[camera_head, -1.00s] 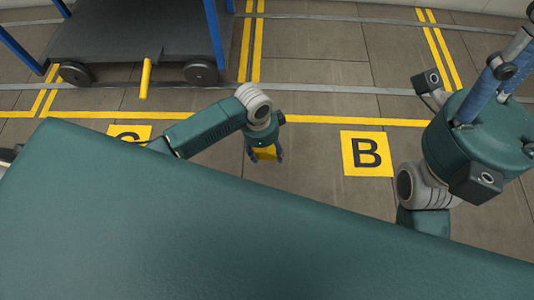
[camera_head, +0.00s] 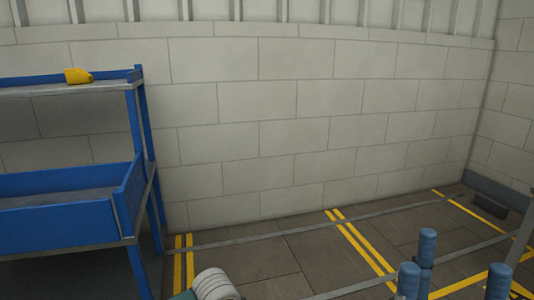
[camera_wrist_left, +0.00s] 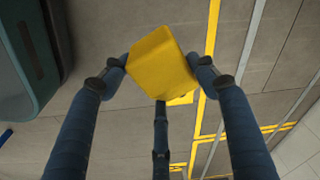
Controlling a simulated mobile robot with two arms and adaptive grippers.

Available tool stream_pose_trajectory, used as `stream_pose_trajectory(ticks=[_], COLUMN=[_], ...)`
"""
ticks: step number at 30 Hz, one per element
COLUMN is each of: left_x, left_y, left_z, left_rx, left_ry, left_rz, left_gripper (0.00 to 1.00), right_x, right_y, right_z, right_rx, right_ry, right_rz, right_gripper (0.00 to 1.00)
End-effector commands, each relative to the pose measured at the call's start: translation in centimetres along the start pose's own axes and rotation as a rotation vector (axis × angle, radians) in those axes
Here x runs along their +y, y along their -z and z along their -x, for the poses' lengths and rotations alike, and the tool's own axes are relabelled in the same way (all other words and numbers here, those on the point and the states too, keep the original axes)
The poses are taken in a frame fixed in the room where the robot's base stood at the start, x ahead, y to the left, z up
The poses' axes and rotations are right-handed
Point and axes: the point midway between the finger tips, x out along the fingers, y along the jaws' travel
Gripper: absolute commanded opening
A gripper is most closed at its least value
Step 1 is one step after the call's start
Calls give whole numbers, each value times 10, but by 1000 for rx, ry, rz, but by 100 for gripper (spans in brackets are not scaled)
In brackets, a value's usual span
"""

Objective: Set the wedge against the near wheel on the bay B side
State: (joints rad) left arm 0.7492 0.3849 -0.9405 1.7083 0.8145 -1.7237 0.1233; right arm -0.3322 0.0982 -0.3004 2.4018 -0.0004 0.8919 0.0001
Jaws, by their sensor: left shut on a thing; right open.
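The yellow wedge (camera_wrist_left: 160,65) is held in my left gripper (camera_wrist_left: 163,78) in the left wrist view. Two blue fingers press its sides, and a third finger is below it. Floor shows behind the wedge, so it looks held above the floor. The left gripper is out of the head view; only a pale joint of my left arm shows at the bottom edge. My right gripper (camera_head: 446,266) is open and empty at the lower right, its blue fingers spread. The blue cart (camera_head: 125,215) stands at the left; its wheels and the bay B sign are outside the head view.
A yellow object (camera_head: 78,76) lies on the cart's top shelf (camera_head: 40,91). A block wall (camera_head: 300,110) closes the back. Yellow double lines (camera_head: 360,243) and grey strips mark the floor (camera_head: 260,265), which is clear between cart and right gripper.

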Motion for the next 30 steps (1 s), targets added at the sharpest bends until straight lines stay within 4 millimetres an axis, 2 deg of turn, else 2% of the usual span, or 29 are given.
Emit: stream_pose_trajectory(ticks=[1, 5, 9, 12, 18, 28, 30], left_x=[0, 9, 17, 21, 25, 26, 33], left_y=[12, 23, 22, 16, 3, -1, -3], left_z=[26, 80, 131, 159, 190, 201, 211], left_rx=[8, 7, 6, 5, 0, 2, 7], left_ry=[18, 42, 67, 82, 98, 105, 99], left_rz=[60, 258, 471, 606, 787, 836, 833], left_gripper=[23, 23, 23, 23, 23, 23, 23], right_x=[0, 0, 0, 0, 0, 0, 0], right_y=[0, 0, 0, 0, -1, -1, -1], right_z=[0, 0, 0, 1, 2, 4, 4], right_rx=[0, -1, -4, -7, -15, -19, -19], right_ry=[0, -1, -2, -3, -5, -6, -6], right_rz=[0, 0, -1, -1, -1, -2, -1], right_gripper=[50, 50, 50, 50, 50, 50, 50])
